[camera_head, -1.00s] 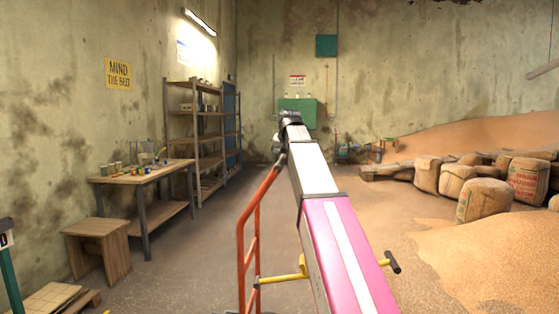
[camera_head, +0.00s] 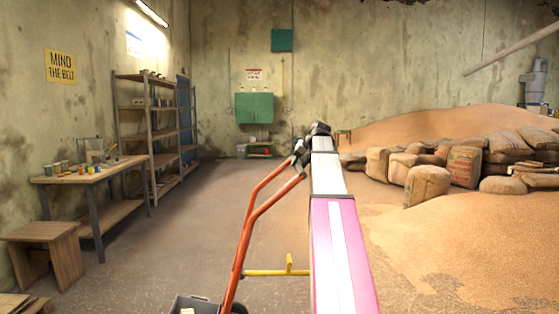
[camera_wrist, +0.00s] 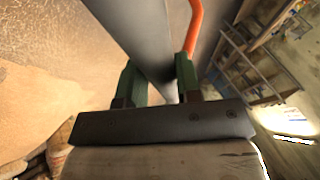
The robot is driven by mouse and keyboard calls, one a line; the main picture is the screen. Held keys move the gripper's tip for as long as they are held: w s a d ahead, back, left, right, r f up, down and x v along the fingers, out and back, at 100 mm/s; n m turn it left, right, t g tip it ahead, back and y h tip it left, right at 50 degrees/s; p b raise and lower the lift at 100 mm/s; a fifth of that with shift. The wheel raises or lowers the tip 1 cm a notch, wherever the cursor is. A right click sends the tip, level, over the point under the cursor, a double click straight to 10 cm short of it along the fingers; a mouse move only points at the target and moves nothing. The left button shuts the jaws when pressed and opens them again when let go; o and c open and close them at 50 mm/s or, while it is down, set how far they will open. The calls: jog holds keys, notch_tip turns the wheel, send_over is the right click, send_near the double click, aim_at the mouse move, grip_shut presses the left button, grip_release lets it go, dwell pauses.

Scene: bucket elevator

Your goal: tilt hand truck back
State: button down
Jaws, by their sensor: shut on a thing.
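The hand truck (camera_head: 247,235) has an orange tube frame and dark handle grips. It leans in the head view, its top away to the right and its lower end near the bottom edge, where a dark wheel (camera_head: 236,308) partly shows. My gripper (camera_head: 301,152) is at the top of the frame and shut on the handle. In the wrist view, the green fingers of my gripper (camera_wrist: 157,78) close around a grey bar, with the orange tube (camera_wrist: 195,28) just beyond. My pink and white arm hides part of the space right of the truck.
A grey box (camera_head: 190,304) shows at the bottom edge beside the truck. A yellow bar (camera_head: 272,272) runs behind my arm. A workbench (camera_head: 92,178), stool (camera_head: 45,245) and shelves (camera_head: 150,125) line the left wall. Sacks (camera_head: 427,185) and grain (camera_head: 470,250) lie right.

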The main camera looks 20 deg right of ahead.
jog(key=s+d+f+y, duration=0.1)
jog(key=s+d+f, duration=0.2)
jog(key=d+f, duration=0.6)
jog(key=s+d+f+m+t+y, duration=0.1)
jog(key=s+d+f, duration=0.3)
jog(key=d+f, duration=0.5)
jog(key=s+d+f+y, duration=0.2)
jog(key=d+f, duration=0.7)
jog(key=d, duration=1.2)
jog(key=shift+s+d+f+t+y, duration=0.2)
jog(key=shift+s+d+t+y, duration=0.15)
jog(key=shift+s, duration=0.45)
jog(key=shift+d, duration=0.1)
jog(key=c, duration=0.8)
grip_release()
jog(key=shift+d+f, duration=0.1)
jog(key=shift+f, duration=0.05)
jog(key=shift+r, duration=0.2)
jog(key=v, duration=1)
jog(key=shift+s+r, duration=0.25)
jog(key=shift+d, duration=0.1)
